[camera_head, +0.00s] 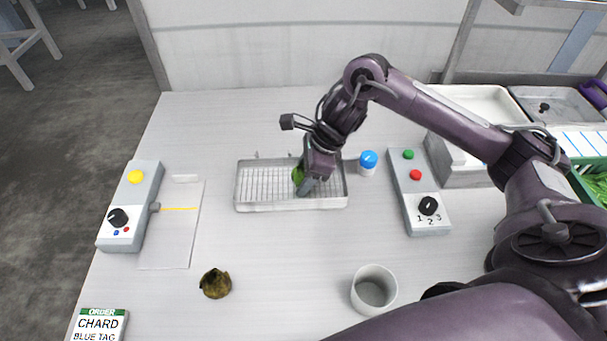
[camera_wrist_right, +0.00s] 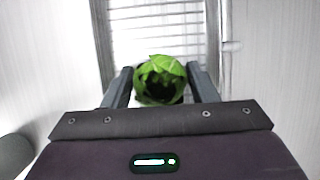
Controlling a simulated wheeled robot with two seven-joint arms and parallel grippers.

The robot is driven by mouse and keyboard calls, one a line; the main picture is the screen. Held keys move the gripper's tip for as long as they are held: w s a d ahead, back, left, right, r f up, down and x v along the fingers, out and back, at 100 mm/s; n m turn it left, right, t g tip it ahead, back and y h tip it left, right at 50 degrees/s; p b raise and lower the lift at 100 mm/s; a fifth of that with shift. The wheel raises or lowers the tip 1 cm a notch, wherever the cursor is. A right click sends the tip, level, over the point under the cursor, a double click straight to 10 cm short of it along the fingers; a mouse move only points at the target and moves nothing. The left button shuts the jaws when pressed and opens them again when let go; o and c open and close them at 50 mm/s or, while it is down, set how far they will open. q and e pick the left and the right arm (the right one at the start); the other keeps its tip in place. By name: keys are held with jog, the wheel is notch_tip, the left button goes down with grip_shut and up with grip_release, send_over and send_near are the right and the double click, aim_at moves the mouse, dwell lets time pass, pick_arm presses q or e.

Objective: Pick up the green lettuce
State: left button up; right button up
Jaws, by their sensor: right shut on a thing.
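The green lettuce (camera_wrist_right: 160,80) is a small leafy head. In the right wrist view it sits between the two fingers of my right gripper (camera_wrist_right: 160,88). In the head view a bit of the lettuce (camera_head: 297,174) shows beside my right gripper (camera_head: 305,186), which points down over the wire rack tray (camera_head: 264,207). The gripper is shut on the lettuce. Most of the lettuce is hidden by the gripper in the head view, and I cannot tell whether it touches the rack. My left gripper is not in view.
A brown, wilted-looking head (camera_head: 215,283) lies at the front left. A grey cup (camera_head: 373,290) stands at the front. A blue-capped jar (camera_head: 367,163) and a button box (camera_head: 417,192) are right of the tray. A knob box (camera_head: 131,207) and order card (camera_head: 98,325) are at left.

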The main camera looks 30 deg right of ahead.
notch_tip(320, 180, up, 20)
jog(key=p, duration=0.6)
